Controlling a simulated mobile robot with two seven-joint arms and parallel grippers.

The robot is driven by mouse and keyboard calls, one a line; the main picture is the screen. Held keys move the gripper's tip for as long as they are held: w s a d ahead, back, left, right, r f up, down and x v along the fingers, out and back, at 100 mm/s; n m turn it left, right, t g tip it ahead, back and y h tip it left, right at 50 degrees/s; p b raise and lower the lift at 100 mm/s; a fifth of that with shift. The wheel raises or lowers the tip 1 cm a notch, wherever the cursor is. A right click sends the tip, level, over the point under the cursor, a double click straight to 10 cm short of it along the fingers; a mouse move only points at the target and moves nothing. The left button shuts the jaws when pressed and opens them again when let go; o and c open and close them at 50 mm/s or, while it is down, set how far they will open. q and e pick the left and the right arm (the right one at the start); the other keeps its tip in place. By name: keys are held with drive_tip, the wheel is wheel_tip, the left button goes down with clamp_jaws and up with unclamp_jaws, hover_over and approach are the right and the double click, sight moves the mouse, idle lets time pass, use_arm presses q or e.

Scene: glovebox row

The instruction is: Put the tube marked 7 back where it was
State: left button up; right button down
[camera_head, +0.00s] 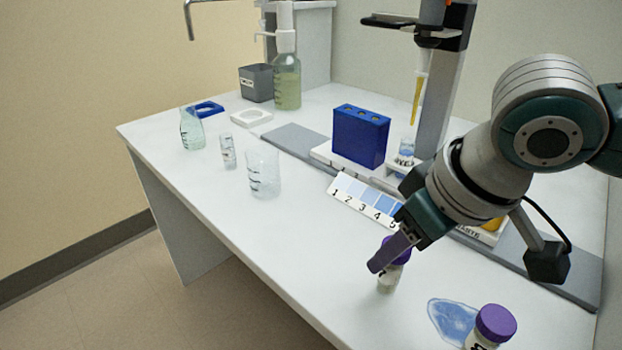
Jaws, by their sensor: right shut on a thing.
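My right gripper (386,254) reaches down from the right and is shut on a small clear vial with a purple cap (389,283), near the front edge of the bench. The fingers cover part of the cap. The vial looks upright; I cannot tell whether its base touches the bench. No number can be read on it, so I cannot tell if it is the tube marked 7. A second purple-capped container (494,325) stands at the front right, its dark marking cut off by the frame. My left gripper is not in view.
A blue puddle (450,318) lies beside the second container. Behind the gripper are a numbered colour strip (362,199), a blue block with holes (361,136) and a stand (441,105) with a yellow-tipped pipette. Glassware, including a beaker (263,174), stands left. The front middle is clear.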

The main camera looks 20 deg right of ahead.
drive_tip(key=shift+f, duration=0.35)
drive_tip(key=shift+f, duration=0.2)
drive_tip(key=shift+c, duration=2.2)
unclamp_jaws()
